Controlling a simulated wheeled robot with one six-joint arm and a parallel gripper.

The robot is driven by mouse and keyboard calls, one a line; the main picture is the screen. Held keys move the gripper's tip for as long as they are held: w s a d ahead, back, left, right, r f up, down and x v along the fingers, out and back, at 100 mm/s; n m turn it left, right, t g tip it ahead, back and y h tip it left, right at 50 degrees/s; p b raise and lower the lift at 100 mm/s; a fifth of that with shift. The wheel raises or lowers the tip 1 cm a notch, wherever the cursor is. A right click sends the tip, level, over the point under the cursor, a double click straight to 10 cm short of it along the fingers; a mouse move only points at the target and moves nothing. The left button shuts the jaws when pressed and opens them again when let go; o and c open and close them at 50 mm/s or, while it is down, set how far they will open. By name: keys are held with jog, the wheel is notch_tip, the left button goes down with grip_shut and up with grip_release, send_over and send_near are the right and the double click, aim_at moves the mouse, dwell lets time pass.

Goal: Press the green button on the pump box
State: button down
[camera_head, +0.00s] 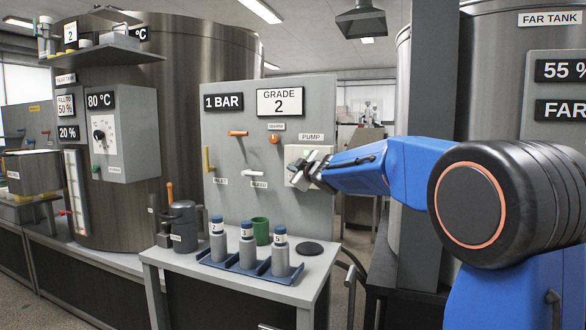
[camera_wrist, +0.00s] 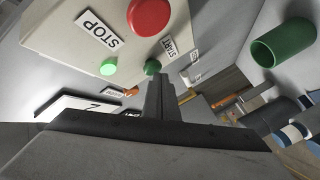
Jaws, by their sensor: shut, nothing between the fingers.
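The cream pump box (camera_head: 293,152) is on the grey panel under the PUMP label, and my gripper (camera_head: 307,170) is right in front of it, hiding much of its face. In the wrist view the pump box (camera_wrist: 75,15) carries a large red button (camera_wrist: 151,14) by a STOP label and a dark green button (camera_wrist: 152,66) by a START label. A brighter green round lamp or button (camera_wrist: 109,67) sits beside it. My gripper (camera_wrist: 160,78) is shut and empty. Its fingertips overlap the dark green button's edge in this view; I cannot tell whether they touch it.
The grey panel (camera_head: 235,130) also bears an orange handle (camera_head: 238,133), a yellow handle (camera_head: 208,159) and a white handle (camera_head: 251,173). Below, a table holds a blue tray (camera_head: 235,270) with bottles, a green cup (camera_head: 261,231) and a grey jug (camera_head: 184,226).

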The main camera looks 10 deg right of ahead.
jog(key=shift+s+a, duration=0.45)
jog(key=shift+s, duration=0.15)
jog(key=shift+s+a, duration=0.75)
jog(key=shift+s, duration=0.3)
jog(key=shift+s+a, duration=0.7)
jog(key=shift+s, duration=0.3)
jog(key=s+d+f+m+g+h, duration=0.1)
jog(key=s+f+m+g, duration=0.3)
jog(key=s+f, duration=0.6)
jog(key=s+d+f+m+g+h, duration=0.1)
jog(key=s+d+f+m+g, duration=0.2)
jog(key=s+f, duration=0.8)
jog(key=s+d+f+m+g+h, duration=0.1)
jog(key=s+f, duration=1)
jog(key=s, duration=2.2)
jog(key=d+m+g, duration=0.2)
jog(key=m+g, duration=0.1)
jog(key=g, duration=0.1)
jog(key=shift+f+m, duration=0.25)
jog(key=shift+m, duration=0.15)
